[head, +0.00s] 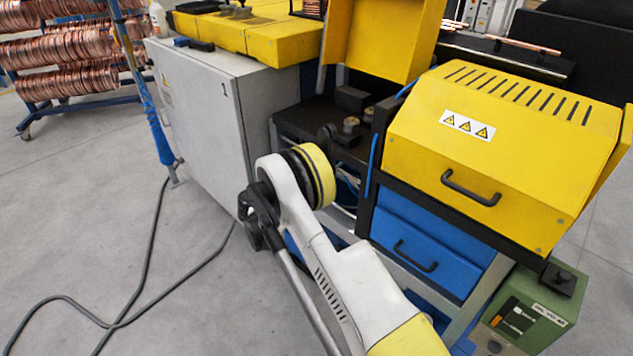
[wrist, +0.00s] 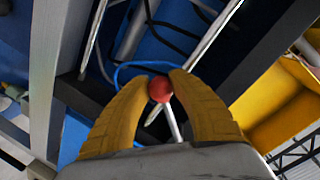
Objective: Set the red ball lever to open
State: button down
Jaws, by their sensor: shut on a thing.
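The red ball (wrist: 160,89) of the lever shows in the wrist view, between the two yellow fingertips of my gripper (wrist: 159,86). My gripper is shut on the ball, with a fingertip against each side of it. A thin light rod (wrist: 173,125) runs down from the ball, between the fingers. In the head view my arm reaches in front of the machine. The fingers and the ball are hidden there behind my arm and wrist.
A yellow machine hood (head: 500,150) with a black handle stands right of my arm, above a blue drawer (head: 425,255). A grey cabinet (head: 195,125) stands to the left. A blue cable (wrist: 140,66) and metal frame bars (wrist: 48,75) lie close around my fingers. The floor (head: 70,200) at left has a loose cable.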

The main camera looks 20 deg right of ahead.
jog(key=c, duration=1.1)
grip_release()
jog(key=shift+a, duration=0.1)
jog(key=shift+c, duration=0.2)
jog(key=shift+a+r, duration=0.1)
jog(key=v, duration=1.1)
jog(key=shift+s+a, duration=0.2)
jog(key=shift+a, duration=0.15)
